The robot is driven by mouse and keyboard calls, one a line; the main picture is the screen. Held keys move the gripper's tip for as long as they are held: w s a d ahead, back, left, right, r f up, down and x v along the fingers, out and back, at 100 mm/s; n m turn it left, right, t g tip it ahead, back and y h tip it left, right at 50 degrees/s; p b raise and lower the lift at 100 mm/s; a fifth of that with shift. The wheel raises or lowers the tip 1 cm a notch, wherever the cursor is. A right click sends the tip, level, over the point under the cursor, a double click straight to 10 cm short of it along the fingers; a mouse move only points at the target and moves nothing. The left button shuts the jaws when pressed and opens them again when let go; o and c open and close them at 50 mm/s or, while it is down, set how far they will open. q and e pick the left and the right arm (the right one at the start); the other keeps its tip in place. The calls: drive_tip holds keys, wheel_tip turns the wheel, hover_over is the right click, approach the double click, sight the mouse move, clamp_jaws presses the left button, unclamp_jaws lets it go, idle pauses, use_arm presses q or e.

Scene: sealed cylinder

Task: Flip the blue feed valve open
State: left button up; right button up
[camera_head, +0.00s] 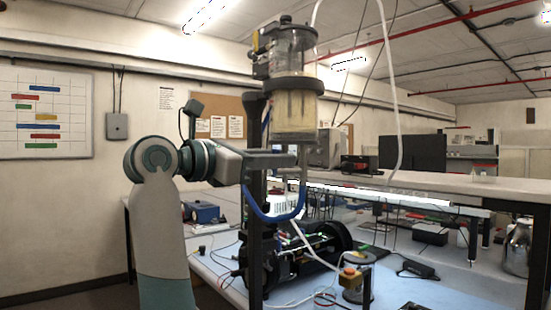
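A clear upright cylinder (295,108) with pale yellowish contents stands high on a dark post (254,215). A dark ring is around its middle. A blue curved line (275,217) hangs in a U below it. I cannot make out a separate blue valve handle or whether it is open.
Dark round machinery (315,248) lies on the blue-topped bench (400,288) below the cylinder. A small canister with an orange top (352,276) stands at the front. White tubing (392,90) hangs at the right. A metal vessel (517,248) is at the far right.

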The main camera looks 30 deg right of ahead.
clamp_jaws()
use_arm(q)
drive_tip(key=shift+r, duration=0.1)
use_arm(e)
drive_tip(key=shift+w+n, duration=0.15)
drive_tip(key=shift+n, duration=0.35)
drive_tip(key=shift+w+r+n+p, duration=0.1)
drive_tip(key=shift+n+p, duration=0.3)
use_arm(q)
drive_tip(key=shift+w+d+t, duration=0.4)
drive_tip(key=shift+w+d, duration=0.05)
drive_tip(key=shift+d, duration=0.05)
use_arm(e)
drive_tip(key=shift+w+n, duration=0.1)
drive_tip(key=shift+n, duration=0.5)
use_arm(q)
drive_tip(key=shift+a, duration=0.1)
use_arm(e)
drive_tip(key=shift+o, duration=2)
unclamp_jaws()
